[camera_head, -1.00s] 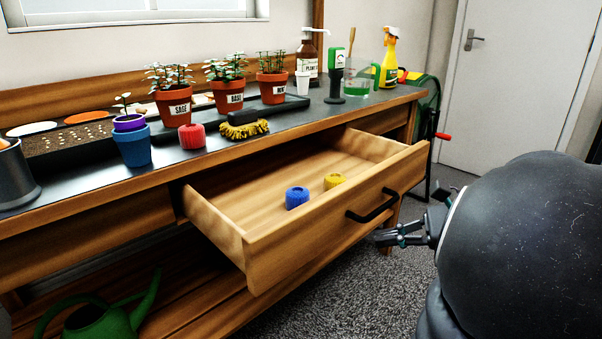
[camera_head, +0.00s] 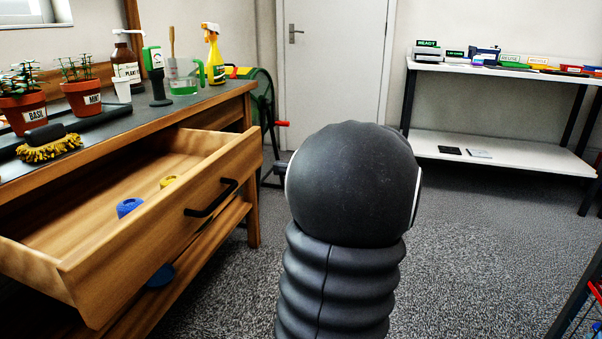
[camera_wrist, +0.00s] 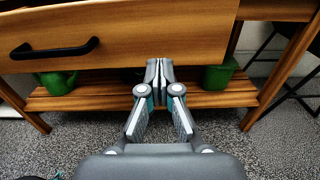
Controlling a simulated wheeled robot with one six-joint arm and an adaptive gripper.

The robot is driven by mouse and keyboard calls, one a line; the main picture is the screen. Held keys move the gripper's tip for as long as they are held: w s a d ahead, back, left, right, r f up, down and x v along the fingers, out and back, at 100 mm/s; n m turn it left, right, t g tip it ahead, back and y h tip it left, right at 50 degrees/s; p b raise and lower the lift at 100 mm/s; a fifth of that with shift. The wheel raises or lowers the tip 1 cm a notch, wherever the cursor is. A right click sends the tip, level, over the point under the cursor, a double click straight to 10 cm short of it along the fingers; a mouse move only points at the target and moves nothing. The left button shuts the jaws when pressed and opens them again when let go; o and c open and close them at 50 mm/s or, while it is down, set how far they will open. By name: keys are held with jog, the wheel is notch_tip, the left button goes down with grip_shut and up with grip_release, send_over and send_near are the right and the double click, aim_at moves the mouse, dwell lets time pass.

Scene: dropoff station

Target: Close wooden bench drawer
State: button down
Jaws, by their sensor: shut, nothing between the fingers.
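The wooden bench drawer (camera_head: 150,240) is pulled well out of the bench in the head view. A blue spool (camera_head: 129,207) and a yellow spool (camera_head: 168,181) lie inside it. Its black bar handle (camera_head: 211,198) is on the drawer front, and the handle also shows at the left in the wrist view (camera_wrist: 55,50). My gripper (camera_wrist: 160,68) is shut and empty in the wrist view. Its fingertips point at the lower edge of the drawer front, right of the handle; I cannot tell whether they touch it. In the head view, my arm hides most of the gripper.
The bench top (camera_head: 112,120) holds potted plants, a brush (camera_head: 48,146), bottles and a measuring jug (camera_head: 184,78). Below is a shelf (camera_wrist: 100,97) with green items. A white table (camera_head: 500,150) stands at the right. Open carpet lies between.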

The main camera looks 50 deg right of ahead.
aim_at(244, 163)
jog(key=x, duration=0.7)
jog(key=shift+w+f+b, duration=0.1)
jog(key=shift+w+b, duration=0.05)
jog(key=shift+b, duration=0.2)
